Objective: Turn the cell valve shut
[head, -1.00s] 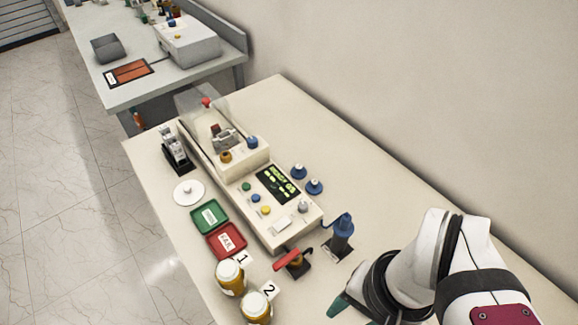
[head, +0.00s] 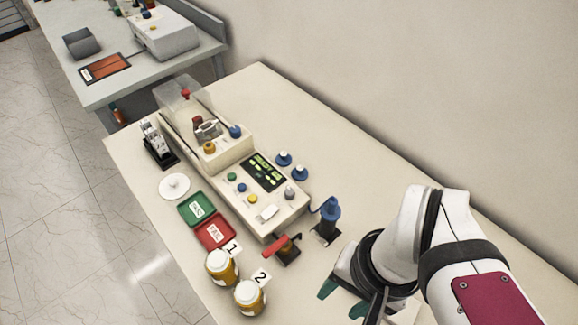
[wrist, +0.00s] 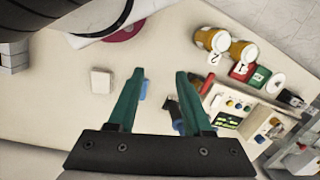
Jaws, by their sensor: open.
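A small valve with a red lever handle (head: 281,246) and a brass-coloured body stands on a dark base on the bench, in front of the tester. The red lever also shows in the wrist view (wrist: 206,88), right of my fingers. My gripper (head: 344,298) is at the lower right of the head view, right of and nearer than the valve. Its two green fingers are apart and empty in the wrist view (wrist: 160,80). The gripper does not touch the valve. I cannot read the lever's setting.
A blue-topped dark device (head: 328,222) stands close right of the valve. The tester (head: 250,178) with knobs lies behind it. Two amber jars (head: 222,267) stand to its left, near green and red trays (head: 215,231). A pale block (wrist: 102,82) lies left of my fingers.

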